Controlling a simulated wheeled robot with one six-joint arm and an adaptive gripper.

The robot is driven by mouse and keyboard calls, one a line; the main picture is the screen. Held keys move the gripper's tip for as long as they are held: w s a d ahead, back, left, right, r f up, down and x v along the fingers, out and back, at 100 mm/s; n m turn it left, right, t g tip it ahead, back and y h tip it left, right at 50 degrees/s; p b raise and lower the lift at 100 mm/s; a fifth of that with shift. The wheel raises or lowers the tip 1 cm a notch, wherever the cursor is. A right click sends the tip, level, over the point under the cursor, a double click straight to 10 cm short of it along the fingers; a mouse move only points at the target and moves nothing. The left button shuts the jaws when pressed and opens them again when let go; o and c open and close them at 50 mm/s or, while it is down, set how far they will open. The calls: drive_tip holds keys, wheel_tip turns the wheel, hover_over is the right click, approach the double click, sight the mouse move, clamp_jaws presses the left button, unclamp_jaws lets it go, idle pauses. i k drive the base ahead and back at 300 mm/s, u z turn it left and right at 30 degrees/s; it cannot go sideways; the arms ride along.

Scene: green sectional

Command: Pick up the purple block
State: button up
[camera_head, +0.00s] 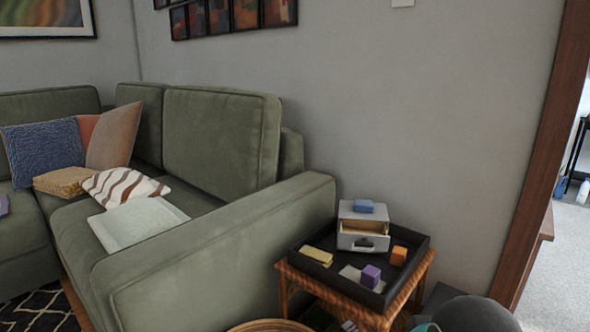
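The purple block (371,276) is a small cube in the black tray (349,288) on a wooden side table (427,270). It is near the tray's front right, beside or on a flat white item (350,273); I cannot tell which. An orange block (398,256) is behind it to the right. A small grey drawer box (363,228) stands at the tray's back with its drawer partly open. My gripper does not show in this view.
A blue block (363,206) sits on the drawer box. A yellow item (317,255) lies at the tray's left. The green sofa arm (230,250) is left of the table, and the wall (420,130) is behind. A dark rounded shape (474,314) is at the bottom right.

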sight(370, 278)
drive_tip(key=u, duration=0.55)
drive_tip(key=k, duration=1.3)
drive_tip(key=z, duration=0.15)
drive_tip(key=i, duration=0.6)
drive_tip(key=z, duration=0.85)
drive_tip(key=i, duration=0.75)
drive_tip(key=u, duration=0.2)
